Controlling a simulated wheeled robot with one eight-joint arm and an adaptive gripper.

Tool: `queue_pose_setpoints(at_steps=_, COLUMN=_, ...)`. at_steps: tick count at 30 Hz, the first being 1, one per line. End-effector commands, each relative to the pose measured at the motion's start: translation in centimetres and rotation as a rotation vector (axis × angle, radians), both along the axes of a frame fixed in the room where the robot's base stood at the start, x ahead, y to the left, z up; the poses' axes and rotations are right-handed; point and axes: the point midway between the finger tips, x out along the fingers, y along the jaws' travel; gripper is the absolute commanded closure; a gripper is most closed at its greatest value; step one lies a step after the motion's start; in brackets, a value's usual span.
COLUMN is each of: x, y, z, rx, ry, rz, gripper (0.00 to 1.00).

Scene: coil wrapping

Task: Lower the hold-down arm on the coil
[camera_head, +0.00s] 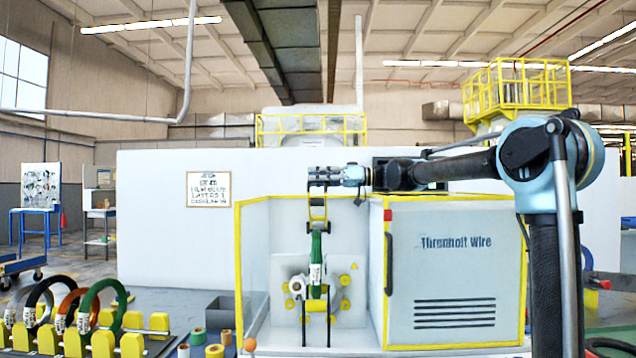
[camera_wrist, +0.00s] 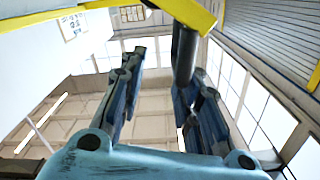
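The wrapping machine holds an upright green coil (camera_head: 316,262) with a white label on its front. My gripper (camera_head: 325,177) is level with the top of this arm and points left. In the wrist view my gripper (camera_wrist: 160,62) has its two fingers apart. A dark round bar (camera_wrist: 185,55) hangs from a yellow beam (camera_wrist: 150,8) and overlaps the right finger; it looks like the hold-down arm's handle. I cannot tell whether it touches the finger.
A white cabinet (camera_head: 455,270) with yellow edges stands right of the coil. A rack (camera_head: 90,342) with several coils and yellow blocks is at the lower left. Tape rolls (camera_head: 197,337) and a grey bin (camera_head: 222,312) are beside it. A sign (camera_head: 208,189) hangs behind.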

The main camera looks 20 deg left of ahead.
Motion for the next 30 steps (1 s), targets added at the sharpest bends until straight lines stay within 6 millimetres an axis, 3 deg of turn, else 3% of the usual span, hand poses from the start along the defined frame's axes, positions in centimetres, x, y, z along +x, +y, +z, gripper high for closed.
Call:
queue_pose_setpoints(at_steps=18, x=0.1, y=0.0, z=8.6, rx=0.0, ry=0.001, rz=0.001, gripper=0.7)
queue_pose_setpoints(at_steps=30, x=0.0, y=0.0, z=9.7, rx=0.0, ry=0.001, rz=0.001, gripper=0.7)
